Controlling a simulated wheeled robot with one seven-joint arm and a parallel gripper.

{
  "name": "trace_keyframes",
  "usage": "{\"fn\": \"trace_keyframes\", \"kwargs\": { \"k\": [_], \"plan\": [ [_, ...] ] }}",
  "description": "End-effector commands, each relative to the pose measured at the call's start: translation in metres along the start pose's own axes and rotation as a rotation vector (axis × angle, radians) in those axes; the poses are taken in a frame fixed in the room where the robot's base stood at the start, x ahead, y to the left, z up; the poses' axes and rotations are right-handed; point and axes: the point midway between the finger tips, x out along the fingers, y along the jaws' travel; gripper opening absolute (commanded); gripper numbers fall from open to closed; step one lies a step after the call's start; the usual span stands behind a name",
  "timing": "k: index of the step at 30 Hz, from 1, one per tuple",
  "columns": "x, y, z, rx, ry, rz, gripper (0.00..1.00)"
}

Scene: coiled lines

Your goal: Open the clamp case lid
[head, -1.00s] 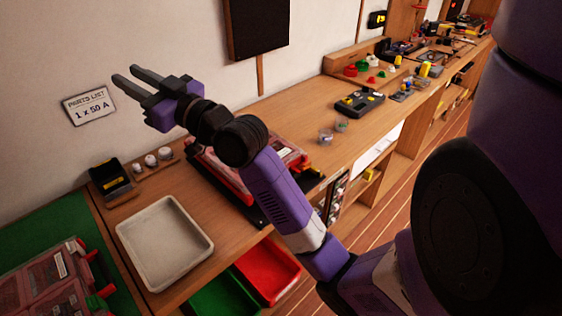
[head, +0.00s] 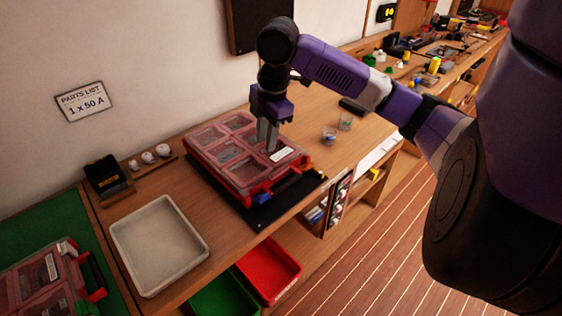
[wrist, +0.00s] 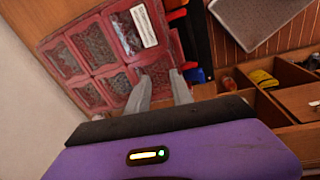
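A red case (head: 228,152) with a clear, divided lid lies on a black mat on the bench, its lid shut. A white label is on the lid. In the wrist view the case (wrist: 88,55) fills the upper left. My gripper (head: 268,143) points down over the right part of the lid, near the label. Its two fingers (wrist: 162,88) are apart with nothing between them. I cannot tell whether the fingertips touch the lid. A second red case (head: 45,275) with a clear lid sits on a green mat at lower left. I cannot read which case holds clamps.
A pale empty tray (head: 160,245) stands left of the near case. A black holder (head: 105,176) and small white knobs (head: 150,156) are by the wall. Small clear cups (head: 330,135) stand to the right. Red (head: 268,268) and green bins are below the bench.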

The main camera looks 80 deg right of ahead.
Motion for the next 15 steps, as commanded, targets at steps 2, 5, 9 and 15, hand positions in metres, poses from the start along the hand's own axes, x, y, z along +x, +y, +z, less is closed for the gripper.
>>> {"fn": "trace_keyframes", "kwargs": {
  "k": [2, 5, 9, 15],
  "plan": [
    [0.0, -0.016, 0.008, -0.041, -0.025, -0.072, 0.27],
    [-0.002, -0.029, 0.015, -0.087, -0.051, -0.127, 0.27],
    [0.003, -0.033, 0.018, -0.116, -0.06, -0.143, 0.27],
    [0.03, -0.037, 0.02, -0.114, -0.059, -0.142, 0.27]
  ]
}}
